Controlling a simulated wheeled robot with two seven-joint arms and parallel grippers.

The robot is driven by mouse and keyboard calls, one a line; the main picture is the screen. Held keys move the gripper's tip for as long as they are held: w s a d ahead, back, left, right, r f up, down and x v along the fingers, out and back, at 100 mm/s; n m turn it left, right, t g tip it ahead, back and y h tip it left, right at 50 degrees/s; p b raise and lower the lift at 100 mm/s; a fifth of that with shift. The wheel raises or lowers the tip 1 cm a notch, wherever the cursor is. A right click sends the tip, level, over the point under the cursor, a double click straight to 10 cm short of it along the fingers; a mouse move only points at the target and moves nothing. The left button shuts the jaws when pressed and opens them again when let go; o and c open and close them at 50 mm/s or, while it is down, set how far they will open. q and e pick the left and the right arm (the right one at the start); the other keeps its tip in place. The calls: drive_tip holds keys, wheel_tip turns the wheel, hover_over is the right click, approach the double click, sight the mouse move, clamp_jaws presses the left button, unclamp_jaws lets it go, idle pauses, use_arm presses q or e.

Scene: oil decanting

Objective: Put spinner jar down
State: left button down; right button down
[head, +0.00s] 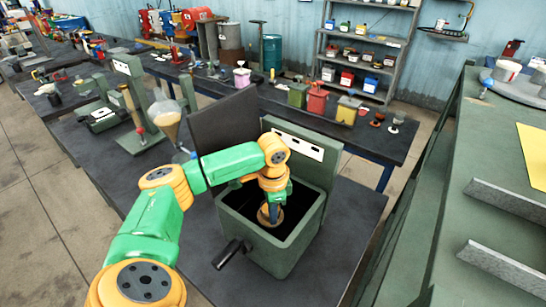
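My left arm reaches in from the lower left and over an open green box-shaped machine (283,256). My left gripper (272,206) points down inside the machine's dark opening. A small round tan-brown thing (267,216), perhaps the spinner jar, shows right at the gripper's tip. It is too small and too covered by the wrist to tell whether the fingers are closed on it or whether it touches the machine's floor. My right gripper is not in view.
A dark upright panel (222,122) stands behind the machine, and a black-gripped crank (231,254) sticks out in front. The dark table (345,225) is bare to the machine's right. A funnel-shaped vessel (166,121) stands at left. Jars and tins line the back bench.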

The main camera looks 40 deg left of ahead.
use_arm(q)
drive_tip(key=shift+w+f, duration=0.15)
drive_tip(key=shift+f, duration=0.3)
drive_tip(key=shift+w+f, duration=0.1)
drive_tip(key=shift+w, duration=0.1)
drive_tip(key=shift+s, duration=0.15)
drive_tip(key=c, duration=1.1)
unclamp_jaws()
